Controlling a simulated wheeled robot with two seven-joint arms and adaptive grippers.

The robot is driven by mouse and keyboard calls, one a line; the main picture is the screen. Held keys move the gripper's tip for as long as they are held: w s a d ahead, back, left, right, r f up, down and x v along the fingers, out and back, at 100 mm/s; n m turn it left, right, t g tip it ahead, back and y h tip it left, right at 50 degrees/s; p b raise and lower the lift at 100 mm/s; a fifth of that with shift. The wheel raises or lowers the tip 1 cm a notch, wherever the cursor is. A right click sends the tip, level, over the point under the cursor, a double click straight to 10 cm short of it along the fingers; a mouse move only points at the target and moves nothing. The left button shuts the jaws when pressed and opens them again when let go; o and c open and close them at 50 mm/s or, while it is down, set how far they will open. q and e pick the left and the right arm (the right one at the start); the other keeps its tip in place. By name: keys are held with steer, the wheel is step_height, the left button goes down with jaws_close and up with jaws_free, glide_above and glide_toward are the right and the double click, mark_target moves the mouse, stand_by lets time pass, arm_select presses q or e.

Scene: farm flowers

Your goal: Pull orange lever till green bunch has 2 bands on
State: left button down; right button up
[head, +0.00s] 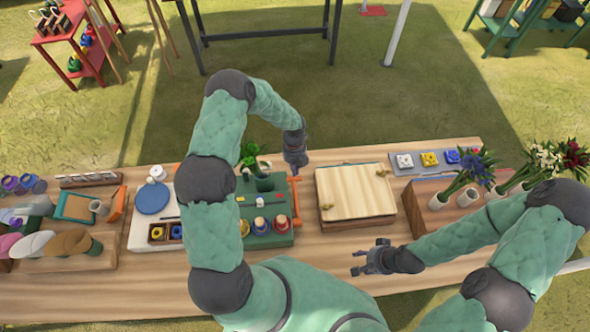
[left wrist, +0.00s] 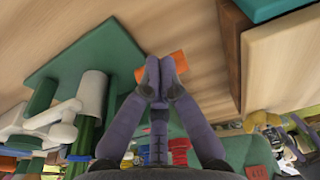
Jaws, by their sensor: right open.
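The orange lever (head: 295,192) stands at the right side of the green banding stand (head: 270,238); its orange end also shows in the left wrist view (left wrist: 178,62). The green bunch (head: 250,152) is upright at the back of the stand, partly beside a white part. I cannot make out any bands on it. My left gripper (head: 296,168) is just above the lever's top. In the left wrist view its fingertips (left wrist: 158,75) are together, with orange showing on both sides behind them; no gap shows between them. My right gripper (head: 366,262) is open and empty over the table front.
A wooden board (head: 355,193) lies right of the lever. Red, blue and yellow spools (head: 270,225) sit on the stand's front. A grey tray (head: 440,172) and vases with flowers (head: 468,196) are at the right. A blue disc (head: 152,198) is at the left.

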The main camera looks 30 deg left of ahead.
arm_select(q)
steer(key=shift+s+f, duration=0.1)
steer(key=shift+f, duration=0.05)
step_height(320, 180, up, 12)
steer(key=w+a, duration=0.1)
steer(key=w, duration=0.1)
stand_by(0.6)
stand_by(0.4)
